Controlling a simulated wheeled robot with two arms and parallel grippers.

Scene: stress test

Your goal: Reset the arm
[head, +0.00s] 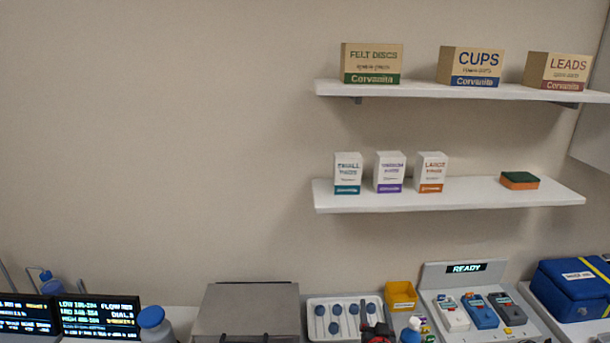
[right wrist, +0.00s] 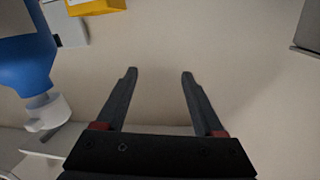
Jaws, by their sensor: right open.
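My right gripper (right wrist: 160,76) is open in the right wrist view, with two dark fingers apart and nothing between them. In the head view the right gripper (head: 376,330) is a small black and red shape at the bottom edge, in front of the white tray (head: 313,306) with several blue-headed items. Most of the right arm is out of the frame. My left gripper is in neither view.
A yellow bin (head: 401,294) and a blue-topped bottle (head: 411,331) stand close right of the gripper. A READY station (head: 470,290) holds devices. A grey case (head: 246,310) stands left. Shelves (head: 450,194) with boxes hang above. The left wall is bare.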

